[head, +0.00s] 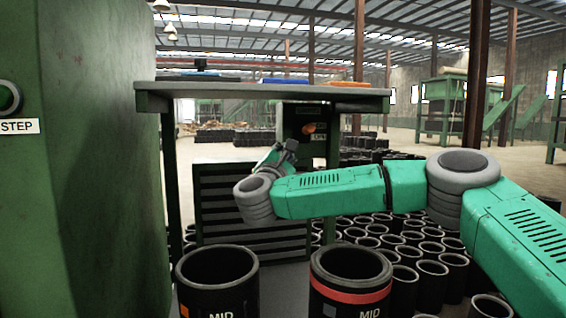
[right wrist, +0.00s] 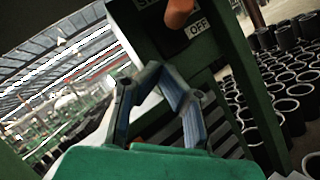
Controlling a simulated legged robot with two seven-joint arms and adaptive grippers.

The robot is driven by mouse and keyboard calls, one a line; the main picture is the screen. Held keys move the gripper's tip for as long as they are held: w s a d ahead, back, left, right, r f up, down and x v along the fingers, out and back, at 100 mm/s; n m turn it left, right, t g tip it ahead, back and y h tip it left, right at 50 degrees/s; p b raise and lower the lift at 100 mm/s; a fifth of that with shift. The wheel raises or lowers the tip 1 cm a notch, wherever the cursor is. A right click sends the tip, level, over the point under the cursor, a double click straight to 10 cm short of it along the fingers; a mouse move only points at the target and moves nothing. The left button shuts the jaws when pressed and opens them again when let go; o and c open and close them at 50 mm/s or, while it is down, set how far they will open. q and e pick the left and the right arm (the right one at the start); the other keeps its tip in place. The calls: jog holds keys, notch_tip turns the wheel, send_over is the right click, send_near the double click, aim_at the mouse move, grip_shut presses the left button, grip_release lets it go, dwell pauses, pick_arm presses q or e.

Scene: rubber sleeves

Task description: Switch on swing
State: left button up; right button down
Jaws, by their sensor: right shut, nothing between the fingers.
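The swing switch is a dark green box (head: 300,117) under the raised tabletop, with an orange handle (head: 309,128) on its face. In the right wrist view the handle (right wrist: 178,12) shows at the top edge, partly cut off, just above a white OFF label (right wrist: 198,25). A label starting with "SW" is cut off above. My right gripper (head: 287,149) is below and left of the handle in the head view, apart from it. In the right wrist view its fingers (right wrist: 160,72) are shut and empty, below the handle. My left gripper is not in view.
A grey tabletop (head: 260,93) overhangs the switch. A green cabinet (head: 90,170) with a STEP button fills the left. Two black sleeves marked MID, one plain (head: 217,285) and one red-banded (head: 350,285), stand in front. Many sleeves stand on the floor at right.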

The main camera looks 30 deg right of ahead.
aim_at(304, 130)
jog(key=d+r, duration=0.1)
jog(key=d, duration=0.1)
jog(key=d+r, duration=0.2)
jog(key=shift+d+r+n+g+y+b, duration=0.2)
jog(key=shift+r+n+g+y+b, duration=0.3)
jog(key=shift+r+y, duration=0.2)
jog(key=shift+d, duration=0.25)
